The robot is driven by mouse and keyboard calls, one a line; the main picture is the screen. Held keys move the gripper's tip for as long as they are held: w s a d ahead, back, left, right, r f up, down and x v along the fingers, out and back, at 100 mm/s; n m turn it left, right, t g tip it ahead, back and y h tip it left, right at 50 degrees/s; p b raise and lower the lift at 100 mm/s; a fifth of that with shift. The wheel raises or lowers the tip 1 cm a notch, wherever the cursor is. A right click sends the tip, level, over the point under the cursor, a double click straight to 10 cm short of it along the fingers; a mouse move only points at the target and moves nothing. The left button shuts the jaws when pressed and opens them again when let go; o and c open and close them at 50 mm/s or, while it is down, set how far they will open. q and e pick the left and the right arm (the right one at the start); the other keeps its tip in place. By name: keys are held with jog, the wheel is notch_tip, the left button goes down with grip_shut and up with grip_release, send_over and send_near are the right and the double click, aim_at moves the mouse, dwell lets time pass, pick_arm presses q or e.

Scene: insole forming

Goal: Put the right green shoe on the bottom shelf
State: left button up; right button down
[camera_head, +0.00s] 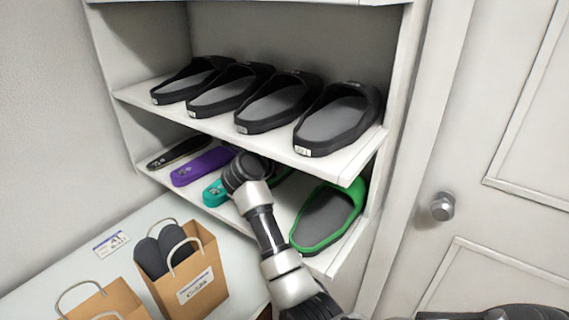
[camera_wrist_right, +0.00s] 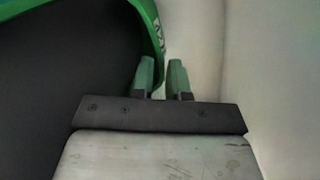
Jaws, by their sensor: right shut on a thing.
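A green shoe (camera_head: 325,220) with a dark grey inside lies at the right end of the lower shelf (camera_head: 290,200). A second bit of green shows behind the arm in the middle of the head view; most of it is hidden. In the right wrist view a green shoe (camera_wrist_right: 150,22) with a dark inside and a pale label fills the upper left. My right gripper (camera_wrist_right: 163,68) has its fingers close together on the rim of that shoe. I cannot make out its fingertips in the head view. My left gripper is not in view.
Several black shoes (camera_head: 335,115) stand on the upper shelf (camera_head: 215,125). Paper bags (camera_head: 195,275) stand at lower left. A door with a knob (camera_head: 443,207) is right.

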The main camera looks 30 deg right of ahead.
jog(key=shift+s+d+f, duration=0.15)
jog(key=shift+s+f, duration=0.05)
jog(key=shift+f, duration=0.2)
jog(key=shift+s+d+f, duration=0.1)
jog(key=shift+s+f, duration=0.05)
jog(key=shift+f, duration=0.25)
notch_tip(320, 180, down, 5)
jog(key=shift+w+f+p, duration=0.1)
jog(key=shift+f+p, duration=0.05)
jog(key=shift+p, duration=0.25)
jog(key=shift+a, duration=0.1)
jog(key=c, duration=1.1)
grip_release()
jog(key=shift+f, duration=0.15)
